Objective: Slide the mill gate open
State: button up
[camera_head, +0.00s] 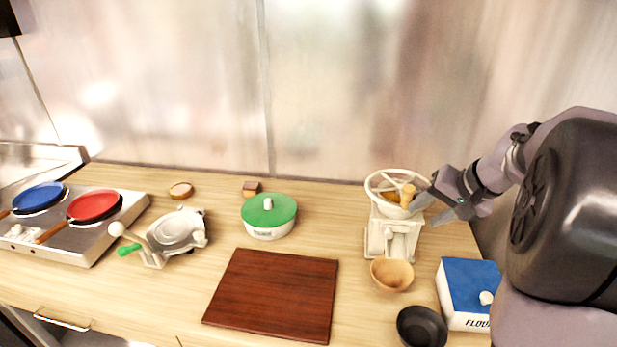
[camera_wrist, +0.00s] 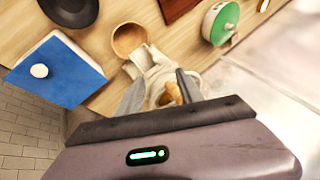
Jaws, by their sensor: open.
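The white mill (camera_head: 392,238) stands at the right of the counter with a round, spoked hopper on top. A wooden knob or handle (camera_head: 407,195) rises at the hopper's right side. I cannot make out the gate clearly in either view. My gripper (camera_head: 424,211) is open at the mill's upper right, its fingers pointing left and down close to the hopper rim. I cannot tell whether they touch it. In the wrist view the mill (camera_wrist: 158,68) lies between and beyond the two fingers, partly hidden by my gripper (camera_wrist: 157,84).
A wooden bowl (camera_head: 392,275) sits in front of the mill. A black bowl (camera_head: 422,327) and blue-topped flour box (camera_head: 470,290) are nearby. A brown board (camera_head: 273,295), green-lidded pot (camera_head: 269,217), green-handled device (camera_head: 176,232) and stove (camera_head: 70,228) lie to the left.

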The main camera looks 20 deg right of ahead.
aim_at(390, 235)
jog(key=b+x, duration=0.1)
jog(key=x, duration=0.4)
jog(key=d+b+x, duration=0.1)
jog(key=b+x, duration=0.1)
jog(key=x, duration=0.4)
jog(key=b+x, duration=0.1)
jog(key=x, duration=0.5)
jog(key=shift+d+f, duration=0.15)
jog(key=shift+f, duration=0.15)
jog(key=shift+c, duration=0.4)
grip_shut()
